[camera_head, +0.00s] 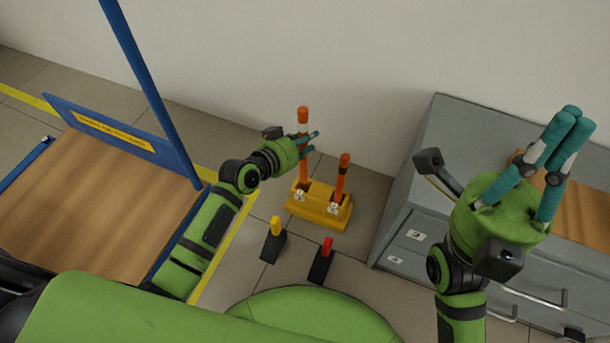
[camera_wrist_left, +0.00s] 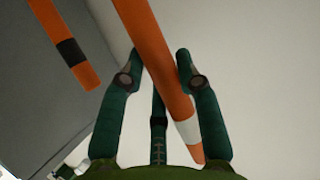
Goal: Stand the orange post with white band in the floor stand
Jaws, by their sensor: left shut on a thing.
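The orange post with white band (camera_head: 303,116) stands nearly upright at the yellow floor stand (camera_head: 330,212). My left gripper (camera_head: 307,144) is shut on this post just below its white band. In the left wrist view the post (camera_wrist_left: 150,48) runs between the green fingers, with its white band near the palm. Its lower end meets the stand's left side in the head view; I cannot tell whether it is seated in a socket. My right gripper (camera_head: 575,120) is raised at the right, away from the stand, with its fingertips close together; nothing shows in it.
An orange post with a black band (camera_head: 342,178) stands in the stand's right side, slightly tilted. Small yellow-topped (camera_head: 274,240) and red-topped (camera_head: 322,262) black objects are on the floor in front. A grey drawer cabinet (camera_head: 402,246) is at right, a blue-framed wooden cart (camera_head: 95,195) at left.

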